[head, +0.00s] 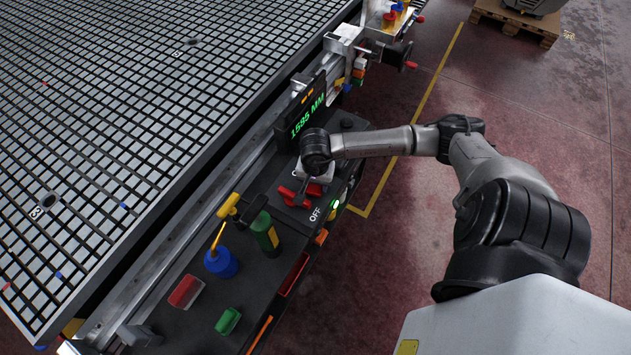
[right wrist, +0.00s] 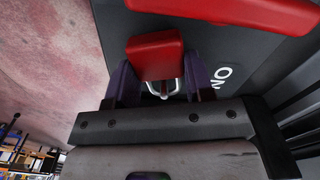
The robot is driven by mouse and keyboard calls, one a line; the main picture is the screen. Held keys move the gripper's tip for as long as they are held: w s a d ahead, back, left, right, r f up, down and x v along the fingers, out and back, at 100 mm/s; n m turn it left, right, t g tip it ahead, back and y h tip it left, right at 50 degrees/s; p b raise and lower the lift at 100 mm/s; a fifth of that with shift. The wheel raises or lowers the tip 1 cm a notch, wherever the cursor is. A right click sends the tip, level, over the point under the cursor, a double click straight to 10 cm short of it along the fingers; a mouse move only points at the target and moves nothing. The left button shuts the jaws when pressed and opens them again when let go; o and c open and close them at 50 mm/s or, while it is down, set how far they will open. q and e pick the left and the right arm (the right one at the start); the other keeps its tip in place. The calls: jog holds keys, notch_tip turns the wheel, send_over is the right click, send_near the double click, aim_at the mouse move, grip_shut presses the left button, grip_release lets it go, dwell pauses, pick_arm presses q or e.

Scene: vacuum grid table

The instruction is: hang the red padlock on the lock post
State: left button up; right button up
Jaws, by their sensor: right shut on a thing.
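The red padlock (right wrist: 155,58) shows in the right wrist view as a red block with a bright metal shackle pointing back toward my palm. My right gripper (right wrist: 162,88) has its two dark purple fingers on either side of it, shut on it. In the head view my right gripper (head: 315,181) is low over the black console beside the "OFF" label, with red of the padlock (head: 314,189) showing under it. A red switch handle (head: 292,196) lies just left of it. The lock post cannot be made out clearly. My left gripper is out of view.
A green display (head: 307,117) reading 1595 MM stands behind the gripper. On the console (head: 185,250) are a green bottle (head: 265,234), a blue oil can (head: 220,262), a red box (head: 186,291) and a green box (head: 228,321). The grid table (head: 130,110) fills the left.

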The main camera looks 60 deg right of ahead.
jog(key=o, duration=1.1)
jog(key=shift+c, duration=0.2)
notch_tip(320, 180, up, 14)
jog(key=p, duration=0.2)
jog(key=shift+p, duration=0.35)
jog(key=shift+f, duration=0.1)
